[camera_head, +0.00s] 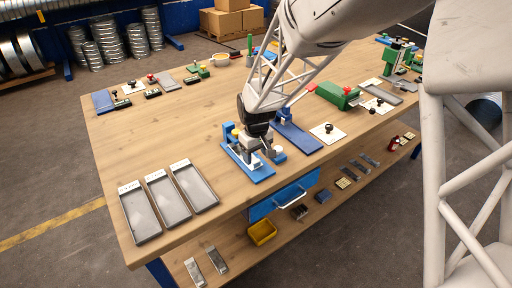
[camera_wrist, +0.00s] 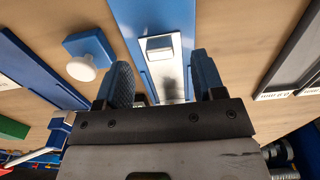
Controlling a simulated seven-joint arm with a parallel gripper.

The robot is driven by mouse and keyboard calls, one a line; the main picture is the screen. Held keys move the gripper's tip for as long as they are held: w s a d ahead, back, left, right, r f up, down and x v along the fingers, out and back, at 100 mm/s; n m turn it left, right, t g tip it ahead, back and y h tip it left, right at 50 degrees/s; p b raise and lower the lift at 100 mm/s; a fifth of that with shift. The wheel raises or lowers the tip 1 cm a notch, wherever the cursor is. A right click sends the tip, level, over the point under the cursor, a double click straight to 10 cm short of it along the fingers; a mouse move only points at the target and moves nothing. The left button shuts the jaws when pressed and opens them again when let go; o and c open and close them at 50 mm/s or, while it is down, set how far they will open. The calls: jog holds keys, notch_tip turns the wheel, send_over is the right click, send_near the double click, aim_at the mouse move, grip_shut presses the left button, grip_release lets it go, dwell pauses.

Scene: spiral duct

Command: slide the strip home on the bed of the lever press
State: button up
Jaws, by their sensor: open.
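The lever press stands near the front edge of the bench, with its blue base (camera_head: 262,178) partly under my gripper. In the wrist view its blue base (camera_wrist: 146,12) runs up the middle. A pale metal strip (camera_wrist: 172,75) lies lengthwise along it, with a small bright-edged block (camera_wrist: 160,47) over it. My gripper (camera_head: 258,158) is low over the press, pointing down. In the wrist view my gripper (camera_wrist: 165,80) is open, one finger on each side of the strip, with gaps visible. The strip's near end is hidden by my gripper body.
A blue block with a pale round knob (camera_wrist: 82,68) sits left of the strip in the wrist view. Three labelled grey trays (camera_head: 162,202) lie at the left front. A long blue plate (camera_head: 298,137) and a white plate with a black knob (camera_head: 328,132) are to the right.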

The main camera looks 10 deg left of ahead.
aim_at(257, 162)
jog(key=shift+f, duration=1.9)
jog(key=c, duration=0.6)
jog(key=shift+d, duration=0.1)
jog(key=shift+s, duration=0.1)
jog(key=shift+s+d+r, duration=0.15)
jog(key=shift+s+d, duration=1.65)
jog(key=shift+d, duration=0.05)
jog(key=shift+r, duration=0.1)
jog(key=shift+r, duration=3.4)
